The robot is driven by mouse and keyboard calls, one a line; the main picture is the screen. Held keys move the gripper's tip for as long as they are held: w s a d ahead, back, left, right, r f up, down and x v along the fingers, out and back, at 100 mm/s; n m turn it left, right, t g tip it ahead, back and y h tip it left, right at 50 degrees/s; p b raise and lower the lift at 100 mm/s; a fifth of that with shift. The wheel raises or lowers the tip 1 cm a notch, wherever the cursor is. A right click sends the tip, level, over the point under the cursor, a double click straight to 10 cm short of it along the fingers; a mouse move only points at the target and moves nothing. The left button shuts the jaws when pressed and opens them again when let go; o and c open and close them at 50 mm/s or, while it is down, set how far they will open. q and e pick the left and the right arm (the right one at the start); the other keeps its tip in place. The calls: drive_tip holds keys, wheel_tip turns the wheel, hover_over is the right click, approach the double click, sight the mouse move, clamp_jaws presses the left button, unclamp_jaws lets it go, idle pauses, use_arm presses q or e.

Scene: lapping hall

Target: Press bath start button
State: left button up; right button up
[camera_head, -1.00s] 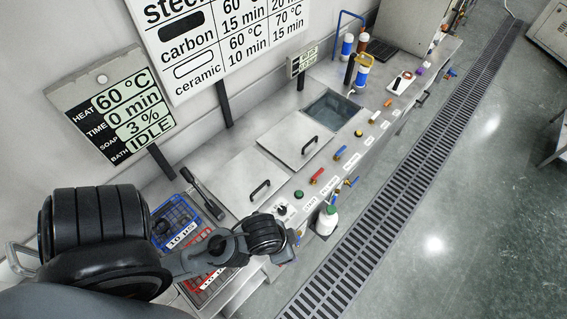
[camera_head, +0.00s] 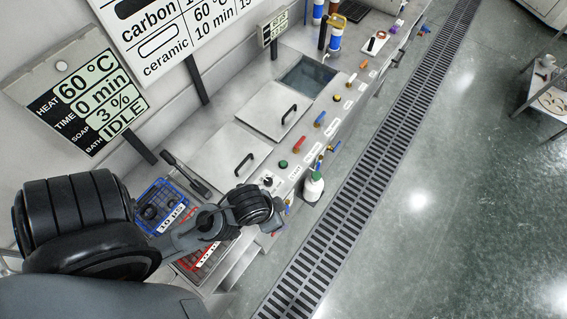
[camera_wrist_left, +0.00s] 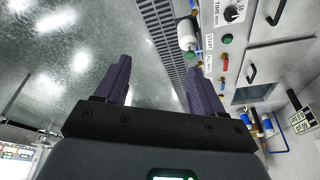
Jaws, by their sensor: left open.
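A round green button (camera_head: 283,163) sits on the sloped front panel of the steel bath counter, beside a black dial (camera_head: 267,181). The green button (camera_wrist_left: 227,39) and the dial (camera_wrist_left: 234,13) also show in the left wrist view, right of my fingers. My left gripper (camera_wrist_left: 158,85) is open and empty, its two dark fingers over the floor and drain side, apart from the button. In the head view my left wrist is near the dial, but its fingers cannot be made out. The display board (camera_head: 88,95) reads 60 °C, 0 min, 3 % and IDLE. My right gripper is out of view.
A white bottle with a green cap (camera_head: 313,187) stands in front of the panel, near the button. Red (camera_head: 299,143) and blue (camera_head: 320,119) valve handles follow along the panel. Blue (camera_head: 165,205) and red (camera_head: 203,258) baskets lie by my arm.

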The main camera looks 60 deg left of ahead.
use_arm(q)
clamp_jaws()
idle(0.5)
idle(1.4)
